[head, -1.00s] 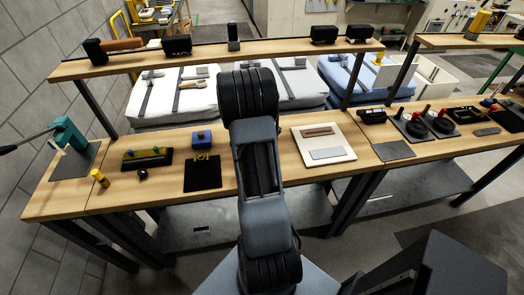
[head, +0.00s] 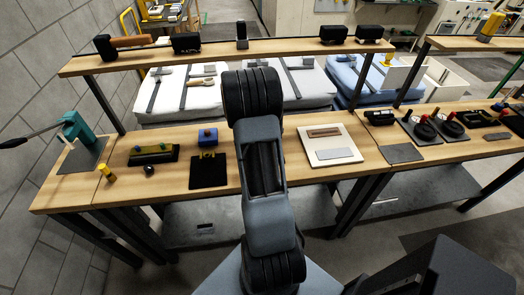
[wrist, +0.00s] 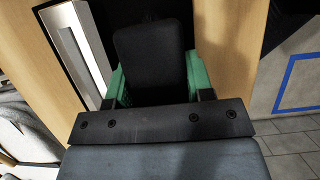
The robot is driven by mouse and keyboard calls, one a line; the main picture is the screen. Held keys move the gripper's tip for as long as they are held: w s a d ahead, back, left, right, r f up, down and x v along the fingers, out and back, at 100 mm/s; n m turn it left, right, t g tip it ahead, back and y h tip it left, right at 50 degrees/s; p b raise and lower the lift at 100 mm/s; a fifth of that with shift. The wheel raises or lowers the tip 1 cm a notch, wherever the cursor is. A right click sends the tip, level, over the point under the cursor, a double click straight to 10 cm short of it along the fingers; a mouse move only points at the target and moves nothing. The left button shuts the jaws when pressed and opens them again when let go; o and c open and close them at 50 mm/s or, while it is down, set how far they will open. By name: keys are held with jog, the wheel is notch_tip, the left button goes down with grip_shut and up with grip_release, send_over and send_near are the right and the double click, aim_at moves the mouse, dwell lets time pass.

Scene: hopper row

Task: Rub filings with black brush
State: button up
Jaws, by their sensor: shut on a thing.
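In the wrist view my gripper (wrist: 155,82) has green fingers closed on both sides of a black block-like thing (wrist: 148,50), which looks like the black brush. Its far end lies against a dark background, and its bristles cannot be made out. In the head view my arm hides the gripper and the brush. I cannot make out filings in either view.
The wooden workbench (head: 235,178) holds a teal press (head: 78,130), a yellow cylinder (head: 106,172), a black plate (head: 208,172) and a white board (head: 332,143). A raised shelf (head: 285,51) runs behind. A blue floor outline (wrist: 300,85) shows in the wrist view.

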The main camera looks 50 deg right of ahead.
jog(key=shift+f+b, duration=0.3)
jog(key=shift+f, duration=0.2)
jog(key=shift+w+a+f, duration=0.1)
jog(key=shift+w+a, duration=0.55)
jog(key=shift+a, duration=0.25)
jog(key=shift+a+f, duration=0.1)
jog(key=shift+a, duration=0.05)
jog(key=shift+r+p, duration=0.35)
jog(key=shift+p, duration=0.1)
dwell(1.6)
jog(key=shift+s+d+f, duration=0.1)
jog(key=shift+s+d, duration=0.6)
jog(key=shift+d, duration=0.25)
jog(key=shift+s+d+f, duration=0.1)
jog(key=shift+s+d, duration=0.55)
jog(key=shift+d, duration=0.3)
